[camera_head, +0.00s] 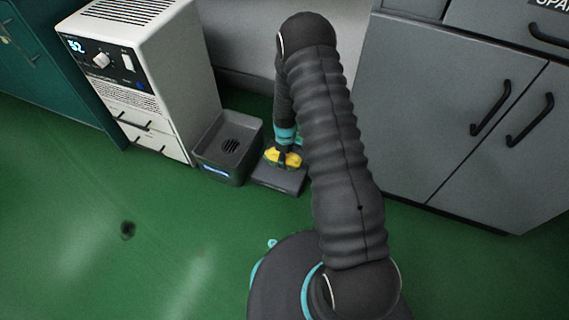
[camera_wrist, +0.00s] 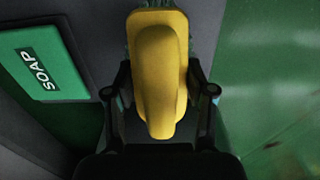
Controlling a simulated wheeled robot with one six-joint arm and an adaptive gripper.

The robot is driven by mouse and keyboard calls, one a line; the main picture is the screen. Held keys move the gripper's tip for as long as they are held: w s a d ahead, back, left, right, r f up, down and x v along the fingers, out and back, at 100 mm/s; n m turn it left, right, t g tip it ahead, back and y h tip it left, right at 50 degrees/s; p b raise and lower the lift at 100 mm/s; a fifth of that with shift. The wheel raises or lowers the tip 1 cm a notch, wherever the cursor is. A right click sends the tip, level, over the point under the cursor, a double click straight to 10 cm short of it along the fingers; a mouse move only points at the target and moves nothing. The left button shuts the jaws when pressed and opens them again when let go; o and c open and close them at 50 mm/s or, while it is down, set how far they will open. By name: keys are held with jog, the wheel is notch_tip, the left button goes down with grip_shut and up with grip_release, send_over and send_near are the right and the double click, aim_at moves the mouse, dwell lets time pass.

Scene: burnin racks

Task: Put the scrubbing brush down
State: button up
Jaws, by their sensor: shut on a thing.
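The scrubbing brush (camera_head: 283,157) has a yellow body and shows low down beside the dark grey basin in the head view. In the wrist view the yellow brush (camera_wrist: 160,75) lies between the two dark fingers, with some teal bristles at its upper edges. My gripper (camera_head: 287,144) is shut on it and points down. In the head view the brush is over a flat dark grey pad (camera_head: 279,179) on the floor. I cannot tell whether the bristles touch the pad. My arm hides part of the area to the right.
A dark grey basin (camera_head: 248,160) with a drain grille stands just left of the pad. A green thing labelled SOAP (camera_wrist: 42,65) is left of the brush. Grey cabinets (camera_head: 440,110) stand right. Open green floor (camera_head: 110,220) lies front left.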

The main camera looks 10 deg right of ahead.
jog(key=shift+w+a+f, duration=0.2)
jog(key=shift+w+f, duration=0.1)
jog(key=shift+f, duration=1.9)
jog(key=shift+b, duration=0.3)
jog(key=shift+f, duration=0.2)
jog(key=o, duration=1.1)
jog(key=shift+r, duration=0.15)
